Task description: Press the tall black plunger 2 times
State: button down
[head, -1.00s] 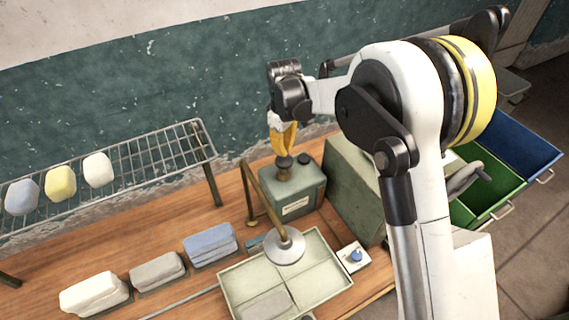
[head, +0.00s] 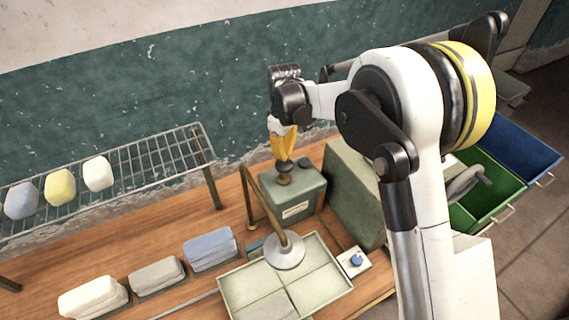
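The tall black plunger (head: 284,167) stands on a brass-coloured base on top of a grey-green box (head: 300,203) with a pale label. My gripper (head: 284,157) points down directly over the plunger, its yellow fingers together and holding nothing that I can see. The fingertips are at the plunger's top. I cannot tell whether they touch it or hang just above it. A second, lower black knob (head: 305,162) sits on the same box, to the right of the plunger.
A brass arm (head: 262,196) with a round, pale disc (head: 285,251) reaches over a divided tray (head: 332,275) in front of the box. A larger green box (head: 352,195) stands close on the right. A wire rack (head: 150,155) with several rounded blocks is at left. Folded stacks (head: 157,272) lie front left.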

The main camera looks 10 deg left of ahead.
aim_at(284, 164)
dwell(0.4)
jog(key=shift+f+b, duration=2.5)
jog(key=shift+f, duration=0.45)
jog(key=shift+r+p, duration=1.5)
jog(key=shift+r, duration=1.5)
jog(key=shift+f, duration=0.1)
jog(key=shift+f+b, duration=2.35)
jog(key=shift+f, duration=0.6)
jog(key=shift+r+p, duration=1.55)
jog(key=shift+r, duration=1.45)
jog(key=shift+r, duration=0.1)
